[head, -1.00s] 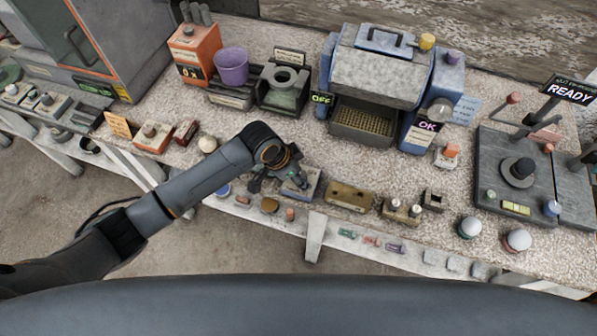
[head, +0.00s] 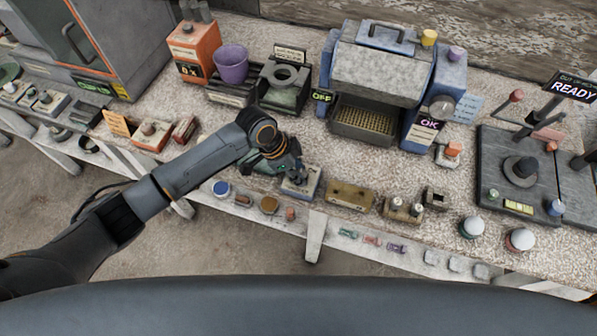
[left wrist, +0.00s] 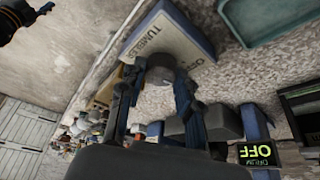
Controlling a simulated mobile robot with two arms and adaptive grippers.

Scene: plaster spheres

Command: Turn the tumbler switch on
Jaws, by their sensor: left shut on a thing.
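The tumbler switch is a small box with a pale labelled top and blue side (head: 313,187), near the front edge of the bench. In the left wrist view its face (left wrist: 172,38) shows the words TUMBLER and OFF, upside down. A round grey knob (left wrist: 160,66) stands out from it. My left gripper (head: 292,176) is at the box, with its fingers (left wrist: 157,84) shut on the knob from both sides. In the head view the gripper largely hides the knob. My right gripper is not in view.
A brown box (head: 350,195) and a box with two pale knobs (head: 402,209) stand to the right. A purple cup (head: 231,64) stands at the back left.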

